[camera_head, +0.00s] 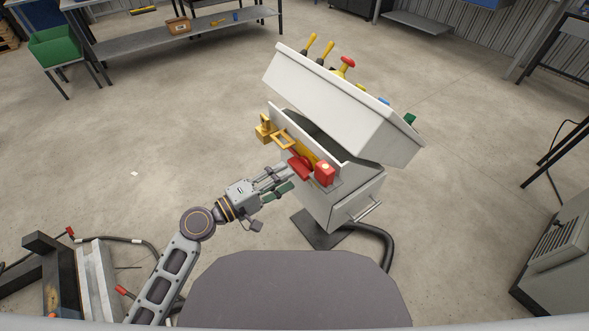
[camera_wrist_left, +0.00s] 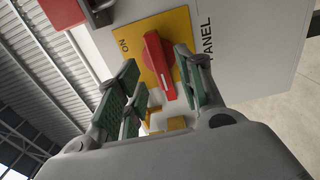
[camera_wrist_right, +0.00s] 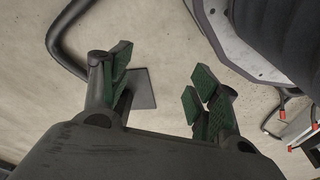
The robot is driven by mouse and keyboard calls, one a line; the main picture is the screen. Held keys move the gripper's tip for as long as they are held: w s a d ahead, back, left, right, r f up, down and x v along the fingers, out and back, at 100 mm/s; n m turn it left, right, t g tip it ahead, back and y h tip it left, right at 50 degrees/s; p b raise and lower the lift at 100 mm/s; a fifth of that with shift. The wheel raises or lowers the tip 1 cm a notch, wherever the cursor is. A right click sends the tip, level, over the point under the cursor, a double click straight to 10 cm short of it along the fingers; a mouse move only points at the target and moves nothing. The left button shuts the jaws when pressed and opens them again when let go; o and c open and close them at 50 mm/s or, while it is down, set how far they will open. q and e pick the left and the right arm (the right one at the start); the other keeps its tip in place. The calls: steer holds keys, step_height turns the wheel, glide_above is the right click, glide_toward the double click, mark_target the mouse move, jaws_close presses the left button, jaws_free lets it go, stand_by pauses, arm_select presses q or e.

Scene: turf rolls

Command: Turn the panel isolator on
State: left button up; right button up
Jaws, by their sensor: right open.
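The panel isolator is a red rotary handle (camera_head: 300,166) on a yellow plate, on the side of the white control cabinet. The left wrist view shows the red handle (camera_wrist_left: 159,66) close up, with "ON" and "PANEL" lettered on or beside the yellow plate (camera_wrist_left: 130,50). My left gripper (camera_head: 281,179) is at the handle. Its green-padded fingers (camera_wrist_left: 163,88) are apart, one on each side of the handle's near end; I cannot tell whether they touch it. My right gripper (camera_wrist_right: 158,82) is open and empty above the floor, outside the head view.
A red box (camera_head: 325,173) sits right beside the handle, and a yellow padlock and hasp (camera_head: 265,130) hang to its left. The sloped console top (camera_head: 340,100) overhangs the handle. A black hose (camera_head: 385,248) runs from the pedestal base. Open floor (camera_head: 170,130) lies to the left.

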mark_target(295, 171)
arm_select(q)
steer(key=x, duration=0.2)
steer(key=shift+w+d, duration=0.2)
steer(key=shift+d, duration=0.1)
steer(key=shift+w+d, duration=0.4)
steer(key=shift+d, duration=0.2)
steer(key=shift+w+d, duration=0.1)
arm_select(e)
steer(key=shift+d+f, duration=0.3)
steer(key=shift+f, duration=0.55)
steer(key=shift+w, duration=0.1)
arm_select(q)
jaws_close()
arm_select(e)
steer(key=shift+s+f, duration=0.15)
steer(key=shift+s, duration=0.55)
